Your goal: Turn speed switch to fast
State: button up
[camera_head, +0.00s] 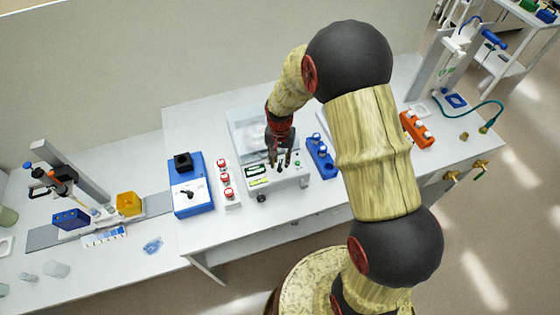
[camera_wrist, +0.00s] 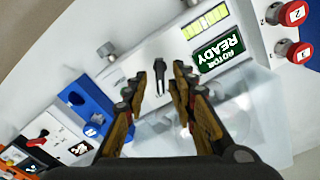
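No control is readable as the speed switch. My gripper (camera_head: 280,157) is above the front panel of a white machine (camera_head: 292,182) in the head view. A blue box (camera_head: 190,172) with a white face and black pointer knob (camera_head: 188,194) stands to the left. Another panel with a black lever (camera_wrist: 35,141) and a red switch shows at the wrist view's left.
Red-capped buttons (camera_head: 225,180) stand left of the machine, with a blue block (camera_head: 321,156) to its right. An orange block (camera_head: 416,129) is farther right. My arm covers part of the bench's right side. The front strip of white bench (camera_head: 235,238) is clear.

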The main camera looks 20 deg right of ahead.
aim_at(280, 165)
notch_tip(280, 165, up, 7)
jog(key=shift+r, duration=0.2)
dwell(1.1)
jog(key=shift+s+f+n, duration=0.1)
jog(key=shift+s+n, duration=0.2)
jog(key=shift+n, duration=0.1)
jog(key=s+r+n+t+b, duration=0.2)
jog(key=s+r+b, duration=0.4)
jog(key=s, duration=0.5)
jog(key=s+r+n+t+b, duration=0.3)
jog(key=s+r+b, duration=0.3)
jog(key=s, duration=0.6)
jog(key=shift+t+b, duration=0.3)
jog(key=shift+b, duration=0.95)
jog(key=shift+w+r, duration=0.1)
jog(key=shift+r, duration=0.05)
